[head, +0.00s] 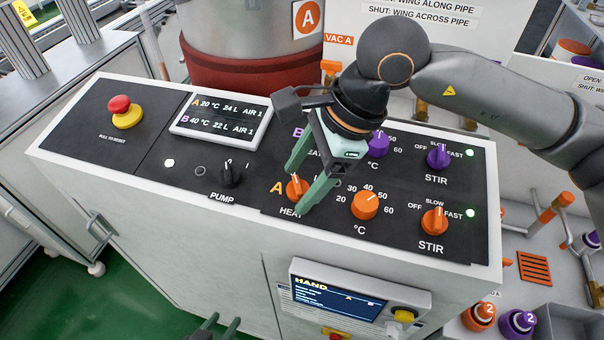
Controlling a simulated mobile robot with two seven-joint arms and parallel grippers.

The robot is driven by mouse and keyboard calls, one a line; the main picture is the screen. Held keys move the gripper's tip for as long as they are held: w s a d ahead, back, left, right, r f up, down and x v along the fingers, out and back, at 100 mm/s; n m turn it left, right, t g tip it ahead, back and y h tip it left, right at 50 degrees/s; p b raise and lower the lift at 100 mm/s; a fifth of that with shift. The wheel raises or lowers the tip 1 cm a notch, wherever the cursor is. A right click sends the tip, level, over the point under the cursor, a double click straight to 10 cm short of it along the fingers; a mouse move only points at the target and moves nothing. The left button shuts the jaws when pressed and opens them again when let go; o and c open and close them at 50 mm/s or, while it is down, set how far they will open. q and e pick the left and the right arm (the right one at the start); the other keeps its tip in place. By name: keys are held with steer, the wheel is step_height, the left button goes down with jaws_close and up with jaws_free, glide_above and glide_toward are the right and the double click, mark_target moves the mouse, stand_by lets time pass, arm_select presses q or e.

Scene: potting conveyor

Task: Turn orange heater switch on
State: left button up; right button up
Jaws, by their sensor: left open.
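The orange heater switch (296,188) is a small round knob in the row marked A HEAT on the black panel. Its position is hard to read because the gripper partly covers its labels. My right gripper (297,192) reaches down from above right. Its green fingers are apart, one on each side of the knob. I cannot tell whether they touch it. The purple heater switch above is hidden behind this gripper. My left gripper (216,328) is low at the bottom edge, away from the panel; only its open fingertips show.
The display (222,118) reads A 20 °C and B 40 °C. Close by are the black pump knob (230,174), orange temperature knob (365,205), purple temperature knob (378,145) and orange stir knob (434,220). A red-and-yellow stop button (124,111) stands at left. A hand screen (335,296) sits below.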

jaws_close()
arm_select(q)
steer(key=shift+w, duration=0.1)
stand_by(0.3)
steer(key=shift+f, duration=0.1)
